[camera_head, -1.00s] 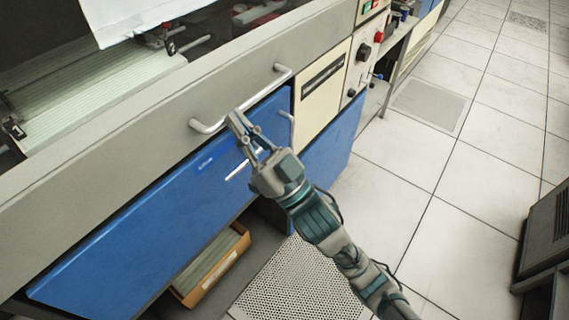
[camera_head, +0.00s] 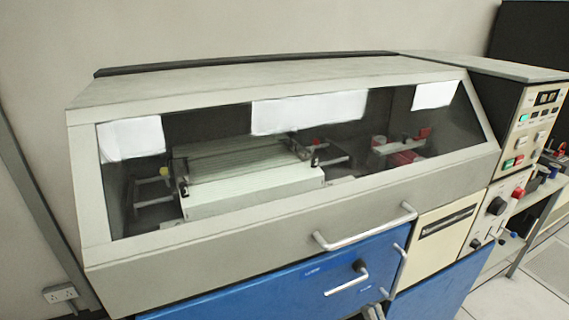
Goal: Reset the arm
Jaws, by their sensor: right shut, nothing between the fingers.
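Only the tip of my right gripper (camera_head: 375,311) shows, at the bottom edge of the head view, in front of the blue lower panel (camera_head: 270,295) of the machine. It is shut and empty, apart from the handles. The rest of my right arm is out of view below. My left gripper is not in view.
A large grey machine (camera_head: 200,262) with a long windowed cover fills the middle. A long bar handle (camera_head: 365,232) and a smaller handle (camera_head: 346,284) stick out from its front. A control panel (camera_head: 525,125) stands at the right. Tiled floor (camera_head: 520,298) shows at the lower right.

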